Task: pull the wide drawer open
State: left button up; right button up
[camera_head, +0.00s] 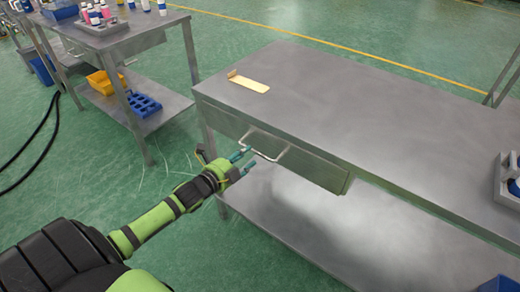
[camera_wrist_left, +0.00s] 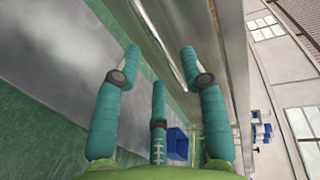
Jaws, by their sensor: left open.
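The wide drawer (camera_head: 312,166) sits under the top of the grey metal table, its front close beneath the table edge, and looks shut. Its pale bar handle (camera_head: 270,153) sticks out from the front. My left gripper (camera_head: 246,159) is open, with its teal fingertips at the left end of the handle. I cannot tell whether they touch it. In the left wrist view the teal fingers of my left gripper (camera_wrist_left: 160,58) are spread apart with nothing clearly held between them. A long metal edge runs past the fingertips there. My right gripper is not in view.
The table top (camera_head: 340,95) carries a yellowish plate (camera_head: 249,83) near its far left corner. A lower shelf (camera_head: 320,225) lies below the drawer. Another table (camera_head: 110,35) with bottles stands at the back left, a blue rack (camera_head: 143,104) on its shelf. Green floor lies between.

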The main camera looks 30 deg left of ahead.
aim_at(254, 152)
pick_arm(q)
jog(key=shift+x, duration=2.6)
grip_shut()
